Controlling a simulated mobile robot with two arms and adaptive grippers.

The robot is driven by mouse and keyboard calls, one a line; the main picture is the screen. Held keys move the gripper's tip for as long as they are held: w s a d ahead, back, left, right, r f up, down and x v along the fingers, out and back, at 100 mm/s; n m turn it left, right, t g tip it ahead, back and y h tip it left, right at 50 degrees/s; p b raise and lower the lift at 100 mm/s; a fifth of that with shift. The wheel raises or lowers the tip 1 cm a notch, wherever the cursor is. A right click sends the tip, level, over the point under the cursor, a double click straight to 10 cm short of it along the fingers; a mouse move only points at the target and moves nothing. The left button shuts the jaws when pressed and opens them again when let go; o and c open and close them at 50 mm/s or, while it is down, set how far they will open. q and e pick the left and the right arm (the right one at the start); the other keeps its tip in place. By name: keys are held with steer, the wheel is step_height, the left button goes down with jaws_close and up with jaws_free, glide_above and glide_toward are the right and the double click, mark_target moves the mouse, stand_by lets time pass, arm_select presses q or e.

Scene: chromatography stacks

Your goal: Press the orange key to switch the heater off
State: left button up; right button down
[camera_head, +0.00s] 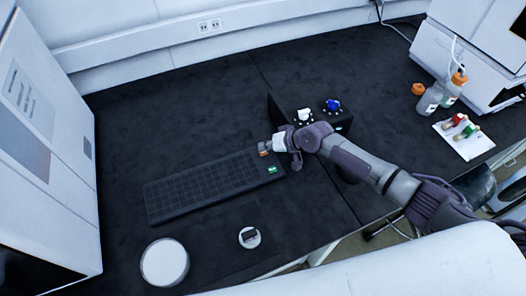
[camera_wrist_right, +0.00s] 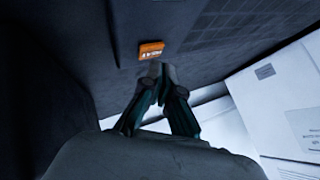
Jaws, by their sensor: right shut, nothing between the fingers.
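The orange key (camera_head: 263,148) sits at the upper right corner of a dark keypad (camera_head: 205,186) on the black bench. In the right wrist view the orange key (camera_wrist_right: 151,50) carries lettering that looks like "HEAT". My right gripper (camera_wrist_right: 157,70) is shut and empty, its fingertips just below the key in that picture. I cannot tell whether they touch it. In the head view the right gripper (camera_head: 271,146) is at the key's right side and partly hides it. A green key (camera_head: 272,170) lies below the orange one on the same keypad. My left gripper is not in view.
A black box with a white knob (camera_head: 304,114) and a blue knob (camera_head: 332,105) stands behind my right wrist. A white round dish (camera_head: 164,262) and a small round piece (camera_head: 249,237) lie in front. Bottles (camera_head: 429,101) stand at right. The bench left of the keypad is clear.

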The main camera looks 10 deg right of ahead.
mark_target(266, 153)
steer(key=shift+f, duration=0.45)
steer(key=shift+f+b, duration=0.1)
steer(key=shift+b, duration=0.2)
steer(key=shift+r+p, duration=0.5)
steer(key=shift+r, duration=0.05)
step_height(266, 153, up, 6)
steer(key=p, duration=0.5)
steer(key=shift+p, duration=0.3)
